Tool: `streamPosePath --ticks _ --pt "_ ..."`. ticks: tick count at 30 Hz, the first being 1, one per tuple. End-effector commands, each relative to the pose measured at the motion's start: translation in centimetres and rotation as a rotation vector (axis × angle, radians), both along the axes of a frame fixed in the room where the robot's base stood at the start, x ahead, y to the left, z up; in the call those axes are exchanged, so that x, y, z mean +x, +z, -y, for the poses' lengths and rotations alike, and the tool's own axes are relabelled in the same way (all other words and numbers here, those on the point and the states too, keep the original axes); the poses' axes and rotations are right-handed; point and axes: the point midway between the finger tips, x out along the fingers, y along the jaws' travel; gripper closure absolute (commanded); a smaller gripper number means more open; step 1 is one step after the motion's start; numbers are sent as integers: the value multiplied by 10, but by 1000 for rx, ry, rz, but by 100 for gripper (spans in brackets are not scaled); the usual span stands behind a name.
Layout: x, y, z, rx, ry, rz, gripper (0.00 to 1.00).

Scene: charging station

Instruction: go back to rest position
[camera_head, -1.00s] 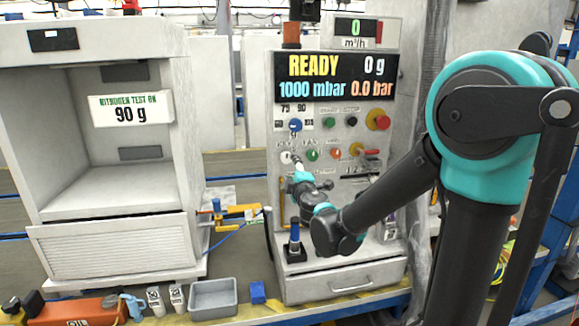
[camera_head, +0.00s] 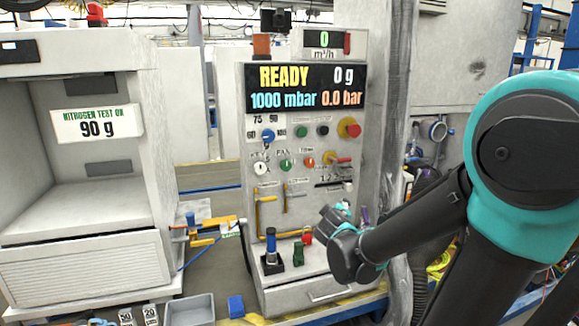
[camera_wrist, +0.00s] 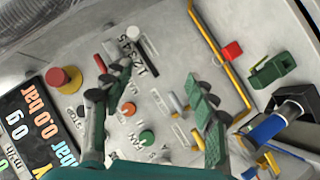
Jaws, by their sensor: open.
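My gripper (camera_wrist: 148,78) shows in the wrist view with its two dark fingers spread apart and nothing between them. The control panel (camera_wrist: 170,95) fills that view, with its knobs and slots beyond the fingers. In the head view my arm comes in from the right, and its wrist is in front of the lower right of the panel (camera_head: 350,110). The fingers are mostly hidden there behind my wrist. The panel's display (camera_head: 305,88) reads READY, 0 g, 1000 mbar and 0.0 bar.
A blue-handled part (camera_head: 271,245), a green part (camera_head: 298,252) and a small red part (camera_head: 307,236) stand on the panel's ledge. A white cabinet (camera_head: 85,262) is at left. A grey tray (camera_head: 190,312) and blue block (camera_head: 236,307) lie in front.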

Motion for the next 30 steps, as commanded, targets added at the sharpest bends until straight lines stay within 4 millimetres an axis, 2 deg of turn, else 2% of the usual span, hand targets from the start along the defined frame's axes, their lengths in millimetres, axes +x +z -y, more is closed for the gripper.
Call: streamPosePath --ticks 1,3,6,9,12,15,20,30 --pt "-20 -19 26 70 -81 -65 42" --pt "-50 -48 51 174 -181 -165 42" --pt "-99 -89 72 332 -306 -316 42" --pt "-147 -122 74 481 -395 -457 42" --pt "-185 -145 65 604 -447 -570 42" --pt "-209 -156 55 690 -469 -645 42" --pt "-224 -162 46 744 -478 -695 42" --pt "-224 -162 45 745 -476 -696 42"
